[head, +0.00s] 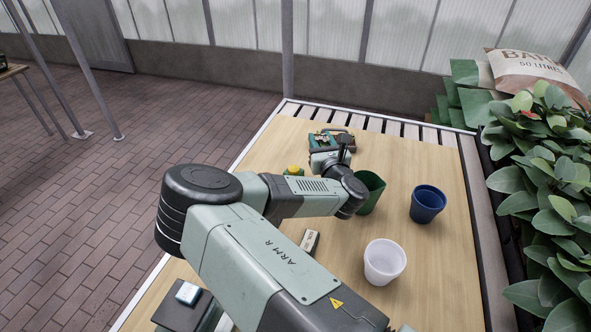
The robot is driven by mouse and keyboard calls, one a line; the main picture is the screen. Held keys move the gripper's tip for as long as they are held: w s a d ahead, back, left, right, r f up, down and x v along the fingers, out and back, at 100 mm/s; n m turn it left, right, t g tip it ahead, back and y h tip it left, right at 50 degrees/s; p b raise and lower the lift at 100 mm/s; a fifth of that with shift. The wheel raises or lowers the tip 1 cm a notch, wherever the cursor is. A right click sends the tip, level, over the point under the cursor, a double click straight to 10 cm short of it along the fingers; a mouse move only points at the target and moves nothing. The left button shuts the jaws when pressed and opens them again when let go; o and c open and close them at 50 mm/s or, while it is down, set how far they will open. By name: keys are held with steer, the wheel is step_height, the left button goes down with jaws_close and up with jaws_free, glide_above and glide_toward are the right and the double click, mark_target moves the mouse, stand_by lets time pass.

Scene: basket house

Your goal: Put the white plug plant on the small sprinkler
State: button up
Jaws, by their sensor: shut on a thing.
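My gripper (341,150) is at the far end of the table, over or beside a dark teal item with small coloured bits (319,139). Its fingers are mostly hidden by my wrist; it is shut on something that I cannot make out. I cannot pick out the white plug plant; it may be hidden at my gripper. A small green thing with a yellow top (293,170) stands left of my wrist, partly behind my forearm. It may be the small sprinkler, but I cannot tell for sure.
A green pot (373,196), a blue pot (427,205) and a white pot (384,264) stand on the wooden table (440,265). A small pale box (309,241) lies beside my arm. Leafy plants (550,190) line the right edge. Bare wood surrounds the pots.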

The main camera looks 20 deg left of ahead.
steer(key=w+a+r+n+g+y, duration=0.2)
steer(key=w+a+n+g+y, duration=0.15)
steer(key=a, duration=0.55)
glide_above(294, 174)
steer(key=w+d+x, duration=0.1)
steer(key=x, duration=0.2)
steer(key=shift+m+t, duration=0.35)
steer(key=shift+s+a+f, duration=0.1)
steer(key=shift+a+f, duration=0.1)
steer(key=shift+f, duration=2.2)
steer(key=shift+a+f, duration=0.15)
steer(key=shift+f, duration=2.25)
steer(key=o, duration=1)
steer(key=shift+f, duration=0.1)
